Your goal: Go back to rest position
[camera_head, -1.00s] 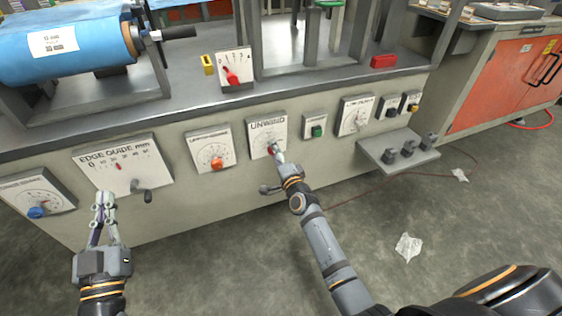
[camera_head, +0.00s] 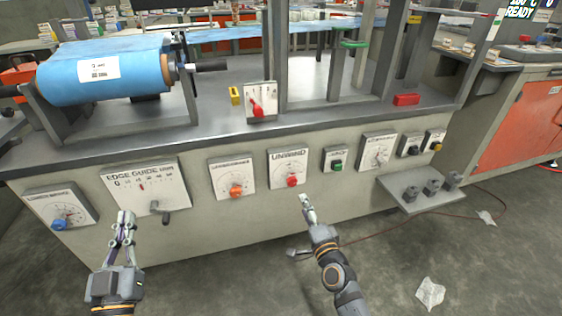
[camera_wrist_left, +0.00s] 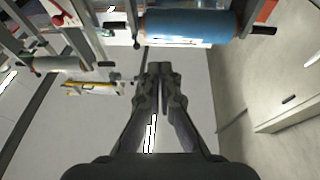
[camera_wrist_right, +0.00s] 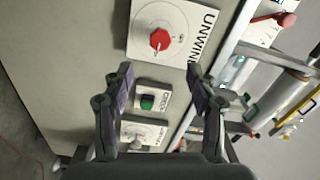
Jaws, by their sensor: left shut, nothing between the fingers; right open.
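My left gripper (camera_head: 126,216) is shut and empty in the head view, in front of the edge guide panel (camera_head: 118,181) at the left. In the left wrist view its fingers (camera_wrist_left: 160,68) meet at the tips. My right gripper (camera_head: 305,199) is in front of the machine, just below and right of the unwind panel (camera_head: 275,179). In the right wrist view its fingers (camera_wrist_right: 160,75) are spread with nothing between them. The red unwind knob (camera_head: 292,181) is apart from the fingers; it also shows in the right wrist view (camera_wrist_right: 159,40).
The panel front carries a blue knob (camera_head: 59,224), an orange knob (camera_head: 236,190) and a green button (camera_head: 337,164). A shelf with grey knobs (camera_head: 409,193) juts out at the right. A blue film roll (camera_head: 106,70) sits above. The floor in front is mostly clear.

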